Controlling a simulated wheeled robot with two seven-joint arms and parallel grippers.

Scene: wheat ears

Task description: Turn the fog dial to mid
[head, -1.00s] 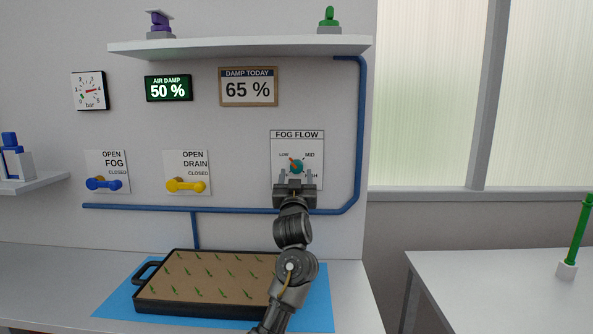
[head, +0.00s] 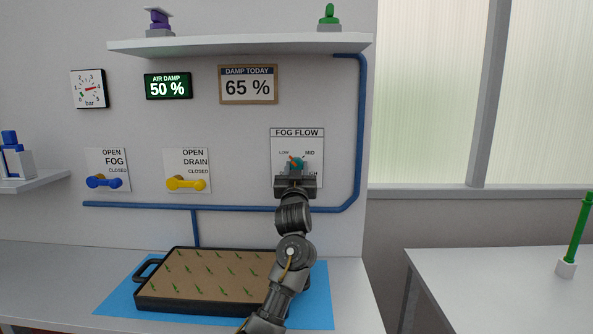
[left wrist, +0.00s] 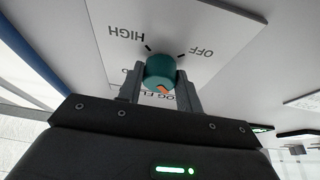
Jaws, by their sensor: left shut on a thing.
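The fog dial (head: 296,163) is a teal knob with an orange pointer on the white FOG FLOW panel (head: 315,143). In the head view the pointer is toward the upper left, near LOW. My left gripper (head: 295,171) is at the panel, its fingers on either side of the knob. The left wrist view shows the knob (left wrist: 160,70) between the two fingers (left wrist: 160,88), shut on it, with the orange mark on its lower side. The HIGH and OFF labels show upside down there. In the head view the gripper hides the panel's lower part. My right gripper is out of view.
A blue pipe (head: 361,130) runs right of and below the panel. The blue fog lever (head: 104,183) and yellow drain lever (head: 186,184) are on the wall to the left. A seedling tray (head: 150,303) lies below on a blue mat (head: 320,300). A shelf (head: 240,46) is above.

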